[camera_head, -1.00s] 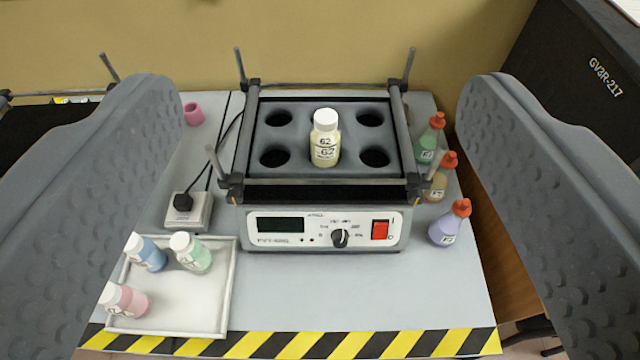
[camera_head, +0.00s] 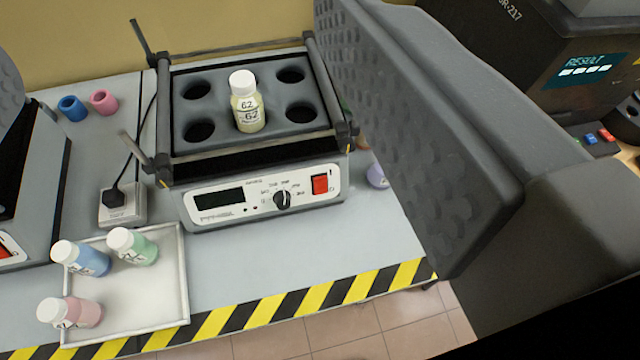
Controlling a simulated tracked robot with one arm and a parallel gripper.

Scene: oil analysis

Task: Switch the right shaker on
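The right shaker (camera_head: 262,218) stands mid-table, with a white front panel, a dark display (camera_head: 219,198), a black knob (camera_head: 282,198) and a red rocker switch (camera_head: 319,184) at the panel's right end. The display shows no lit digits. A pale yellow bottle (camera_head: 247,104) labelled 62 stands in the middle of its top platform. My gripper (camera_head: 205,125) is open and empty. Its right finger looms large to the right of the shaker, and only a sliver of its left finger shows at the left edge. Neither finger appears to touch the switch.
A second shaker (camera_head: 38,185) is cut off at the left edge. A white tray (camera_head: 150,285) with three bottles stands in front. A socket box (camera_head: 122,208) is beside the shaker. A purple bottle (camera_head: 377,176) is partly hidden behind my right finger. A dark analyser (camera_head: 500,60) stands right.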

